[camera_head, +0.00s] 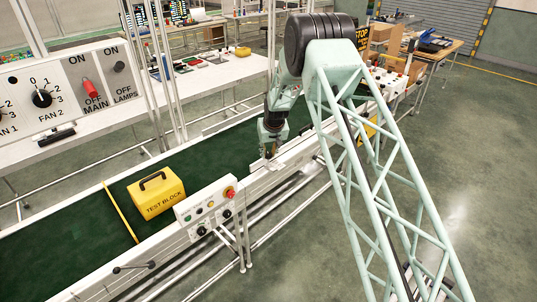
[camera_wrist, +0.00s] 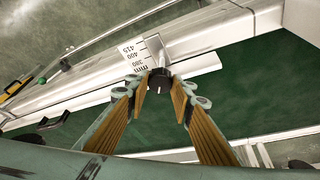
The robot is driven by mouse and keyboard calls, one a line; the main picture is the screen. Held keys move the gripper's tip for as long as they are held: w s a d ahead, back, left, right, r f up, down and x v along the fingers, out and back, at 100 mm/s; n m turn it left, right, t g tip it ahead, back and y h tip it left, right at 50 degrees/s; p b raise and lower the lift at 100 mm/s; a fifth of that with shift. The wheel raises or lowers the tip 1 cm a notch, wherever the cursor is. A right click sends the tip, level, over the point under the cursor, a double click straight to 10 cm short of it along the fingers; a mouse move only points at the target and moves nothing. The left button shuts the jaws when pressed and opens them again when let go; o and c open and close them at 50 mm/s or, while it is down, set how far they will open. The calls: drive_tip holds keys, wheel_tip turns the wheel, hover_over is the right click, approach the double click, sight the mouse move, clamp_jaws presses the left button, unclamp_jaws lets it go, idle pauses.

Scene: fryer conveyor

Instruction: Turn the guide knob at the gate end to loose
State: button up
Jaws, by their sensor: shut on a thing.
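In the wrist view a small black knob (camera_wrist: 158,81) with a light mark line sits between the fingertips of my gripper (camera_wrist: 163,86). The yellow-padded fingers are closed on its sides. The knob is at a white bracket (camera_wrist: 157,50) beside a millimetre scale (camera_wrist: 131,54) on the conveyor's white side rail (camera_wrist: 70,88). In the head view my gripper (camera_head: 269,152) reaches down to the conveyor's near rail, and the knob is too small to make out there. No loose or tight lettering is readable.
A yellow test block (camera_head: 157,195) lies on the green belt (camera_head: 75,222) near a yellow bar (camera_head: 120,212). A control box (camera_head: 207,205) with a red button stands on the near rail. A switch panel (camera_head: 70,88) is at left. Open floor (camera_head: 480,180) lies at right.

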drive_tip(key=shift+w+n+y+b, duration=0.1)
drive_tip(key=shift+n+y+b, duration=0.3)
drive_tip(key=shift+n+b, duration=0.65)
drive_tip(key=n+b, duration=0.1)
drive_tip(key=b, duration=0.1)
drive_tip(key=n+b, duration=0.1)
drive_tip(key=b, duration=0.2)
drive_tip(key=shift+d+f+n+g+y, duration=0.15)
drive_tip(key=shift+n+g+y, duration=0.2)
drive_tip(key=shift+g+y, duration=0.05)
drive_tip(key=n+g+y+b, duration=0.1)
drive_tip(key=n+b, duration=0.2)
drive_tip(key=b, duration=0.1)
drive_tip(key=shift+w, duration=0.1)
drive_tip(key=n+g+b, duration=0.1)
drive_tip(key=n+b, duration=0.1)
drive_tip(key=shift+w+n, duration=0.1)
drive_tip(key=shift+n, duration=0.3)
drive_tip(key=shift+n+g, duration=0.5)
drive_tip(key=shift+n, duration=1)
drive_tip(key=o, duration=0.9)
drive_tip(key=shift+c, duration=0.2)
